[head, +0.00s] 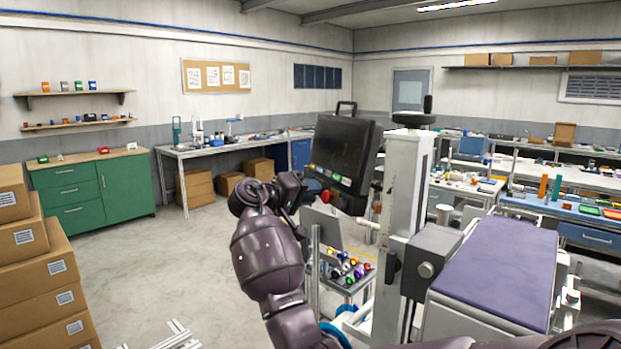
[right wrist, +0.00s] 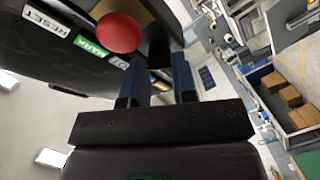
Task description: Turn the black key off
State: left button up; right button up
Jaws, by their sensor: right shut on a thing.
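A black control box (head: 345,150) with a dark screen stands in the middle of the head view. My right gripper (head: 310,186) is up against the lower left of the box. In the right wrist view its two blue-grey fingers (right wrist: 158,80) reach to the panel just beside the red button. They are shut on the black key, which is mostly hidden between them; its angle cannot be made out. My left gripper is not in view.
A white column (head: 402,190) and a machine with a purple top (head: 497,268) stand right of the box. A small stand with colourful parts (head: 348,272) is below. Cardboard boxes (head: 35,270) are stacked at the left. The floor (head: 165,265) between is mostly clear.

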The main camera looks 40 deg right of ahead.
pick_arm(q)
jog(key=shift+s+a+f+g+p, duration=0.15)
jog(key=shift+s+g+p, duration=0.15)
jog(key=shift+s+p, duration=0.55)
pick_arm(e)
jog(key=n, duration=0.5)
jog(key=shift+r+y, duration=0.1)
jog(key=shift+y, duration=0.3)
jog(key=shift+n, duration=0.3)
jog(key=o, duration=0.6)
jog(key=shift+o, duration=0.2)
